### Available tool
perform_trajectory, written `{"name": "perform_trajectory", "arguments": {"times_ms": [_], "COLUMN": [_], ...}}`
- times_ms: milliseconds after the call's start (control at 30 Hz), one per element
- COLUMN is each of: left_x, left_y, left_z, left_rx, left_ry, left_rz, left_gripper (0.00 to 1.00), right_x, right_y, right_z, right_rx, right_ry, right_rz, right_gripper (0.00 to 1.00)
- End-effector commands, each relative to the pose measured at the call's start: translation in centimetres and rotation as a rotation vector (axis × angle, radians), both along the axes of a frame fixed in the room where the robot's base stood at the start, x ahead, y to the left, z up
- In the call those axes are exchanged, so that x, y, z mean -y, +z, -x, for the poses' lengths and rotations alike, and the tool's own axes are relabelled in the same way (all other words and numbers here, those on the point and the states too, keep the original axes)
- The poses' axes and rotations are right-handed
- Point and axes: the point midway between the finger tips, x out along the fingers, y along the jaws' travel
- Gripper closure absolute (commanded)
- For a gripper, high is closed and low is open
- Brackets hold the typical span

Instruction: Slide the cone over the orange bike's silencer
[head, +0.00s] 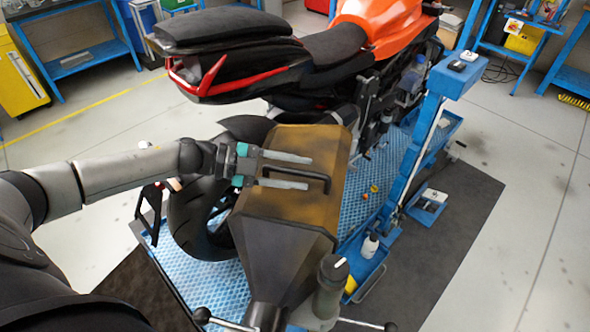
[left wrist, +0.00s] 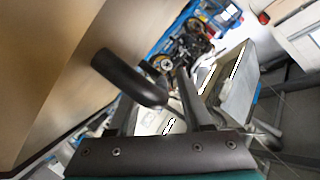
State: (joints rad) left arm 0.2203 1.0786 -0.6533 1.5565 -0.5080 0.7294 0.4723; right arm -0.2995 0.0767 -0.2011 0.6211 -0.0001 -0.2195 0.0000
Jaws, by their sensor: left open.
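The cone (head: 284,238) is a large tapering hood, brown on top and dark at its narrow lower end, which faces me. It stands behind the orange bike's (head: 378,22) rear wheel. A black bar handle (head: 325,184) is on its top, and shows in the left wrist view (left wrist: 128,77). My left gripper (head: 310,174) is open over the cone's top, with its fingers on either side of the handle in the picture. I cannot tell whether they touch it. The silencer is not visible; the cone may hide it. My right gripper is not in view.
The bike stands on a blue lift platform (head: 215,278) with a blue post (head: 418,140) on its right. A dark green cylindrical part (head: 328,290) is close by the cone's narrow end. A small bottle (head: 370,246) sits in a blue tray. Grey floor is clear on the right.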

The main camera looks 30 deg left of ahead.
Motion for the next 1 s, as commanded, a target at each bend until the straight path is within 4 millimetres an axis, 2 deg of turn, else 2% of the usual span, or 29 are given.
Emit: {"name": "perform_trajectory", "arguments": {"times_ms": [200,633,1000], "left_x": [-0.01,-0.03,-0.03], "left_y": [-0.02,-0.03,-0.06], "left_z": [0.00,0.03,0.05], "left_rx": [0.000,-0.001,-0.001], "left_ry": [0.000,-0.001,0.000], "left_rz": [0.000,-0.001,0.000], "left_gripper": [0.52,1.00,1.00], "right_x": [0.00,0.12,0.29], "right_y": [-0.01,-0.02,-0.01], "right_z": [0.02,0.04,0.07], "right_rx": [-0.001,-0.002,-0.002], "right_ry": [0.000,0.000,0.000], "right_rz": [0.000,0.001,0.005], "right_gripper": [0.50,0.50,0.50]}}
